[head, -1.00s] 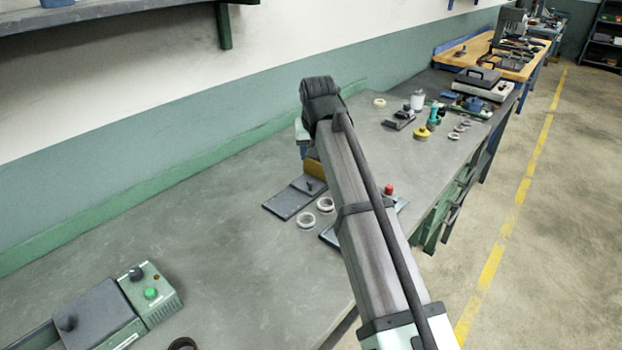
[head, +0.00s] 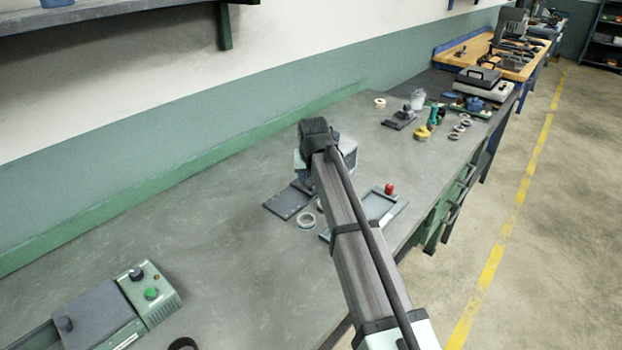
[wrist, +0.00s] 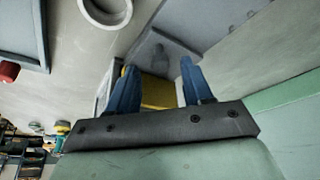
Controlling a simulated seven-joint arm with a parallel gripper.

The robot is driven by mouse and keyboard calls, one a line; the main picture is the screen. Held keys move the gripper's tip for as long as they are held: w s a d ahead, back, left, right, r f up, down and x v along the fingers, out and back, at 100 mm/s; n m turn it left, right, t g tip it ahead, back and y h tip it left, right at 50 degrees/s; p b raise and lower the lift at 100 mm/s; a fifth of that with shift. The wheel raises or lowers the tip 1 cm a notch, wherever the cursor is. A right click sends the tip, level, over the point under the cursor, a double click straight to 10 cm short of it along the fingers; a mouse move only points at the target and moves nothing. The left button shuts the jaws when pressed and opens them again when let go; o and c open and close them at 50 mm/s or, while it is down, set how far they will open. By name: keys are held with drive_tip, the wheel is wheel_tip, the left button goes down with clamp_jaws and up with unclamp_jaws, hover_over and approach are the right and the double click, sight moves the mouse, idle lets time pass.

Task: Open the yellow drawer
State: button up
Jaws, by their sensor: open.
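A yellow surface, which looks like the yellow drawer (wrist: 158,92), shows between and beyond my gripper's fingers in the wrist view. Its edges and any handle are partly hidden, and I cannot tell whether the fingers touch it. My gripper (wrist: 157,68) has two blue fingers spread apart with nothing seen held between them. In the head view my own arm hides the drawer and most of the gripper, low over the bench.
A dark flat plate (head: 287,204) lies left of my gripper, with a white ring (head: 306,221) beside it. A shallow grey tray (head: 384,207) and a red knob (head: 389,188) are to the right. A green-buttoned box (head: 150,294) stands front left. The bench's left middle is clear.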

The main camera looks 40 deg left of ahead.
drive_tip(key=shift+w+a+f, duration=0.15)
drive_tip(key=shift+f, duration=0.45)
clamp_jaws()
idle(0.4)
